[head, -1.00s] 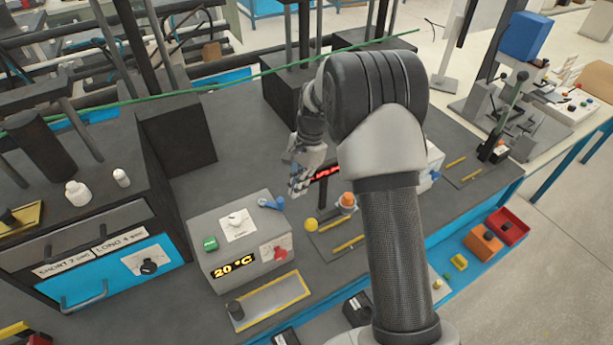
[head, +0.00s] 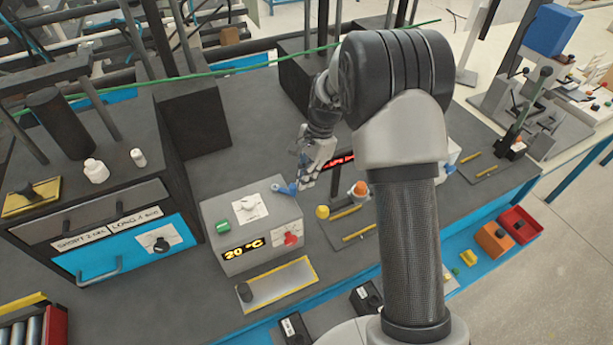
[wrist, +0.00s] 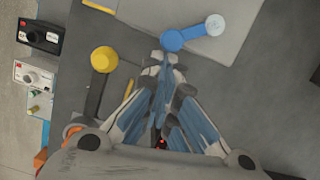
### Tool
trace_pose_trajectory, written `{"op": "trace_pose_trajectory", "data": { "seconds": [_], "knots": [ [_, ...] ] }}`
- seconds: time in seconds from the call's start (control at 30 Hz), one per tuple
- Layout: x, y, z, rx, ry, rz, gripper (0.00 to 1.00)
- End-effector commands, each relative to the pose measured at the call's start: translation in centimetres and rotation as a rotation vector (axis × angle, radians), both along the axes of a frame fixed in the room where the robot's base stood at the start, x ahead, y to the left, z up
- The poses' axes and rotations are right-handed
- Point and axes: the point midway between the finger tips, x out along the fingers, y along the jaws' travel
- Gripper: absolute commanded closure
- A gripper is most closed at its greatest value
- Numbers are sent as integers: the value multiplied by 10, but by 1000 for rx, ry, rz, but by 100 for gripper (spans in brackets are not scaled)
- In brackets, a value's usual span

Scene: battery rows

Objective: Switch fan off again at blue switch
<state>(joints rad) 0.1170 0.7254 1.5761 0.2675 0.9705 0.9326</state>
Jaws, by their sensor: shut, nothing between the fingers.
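The blue switch (head: 286,189) is a small lever on top of the grey control box (head: 238,211), at its back right corner. In the wrist view the lever (wrist: 190,34) shows a blue round end and a grey-white round pivot. My gripper (head: 299,184) is shut and empty, at the right side of the lever in the head view. In the wrist view my fingertips (wrist: 167,62) lie just below the blue end; I cannot tell whether they touch it. No fan is clearly in view.
The box also has a white dial (head: 247,204), a green button (head: 223,227), a red knob (head: 291,238) and a 20 °C display (head: 243,250). A yellow ball-topped lever (head: 322,212) and an orange knob (head: 360,189) stand to the right. A blue-fronted cabinet (head: 120,262) stands left.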

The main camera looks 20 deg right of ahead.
Motion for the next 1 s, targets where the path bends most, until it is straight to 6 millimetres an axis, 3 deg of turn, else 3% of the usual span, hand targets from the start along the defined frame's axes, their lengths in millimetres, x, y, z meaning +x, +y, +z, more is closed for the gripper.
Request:
{"op": "trace_pose_trajectory", "data": {
  "seconds": [0.57, 1.0],
  "knots": [
    [-10, 3, 1, 1, 2, -119, 100],
    [-33, 16, 3, 0, 2, -407, 100]
  ]
}}
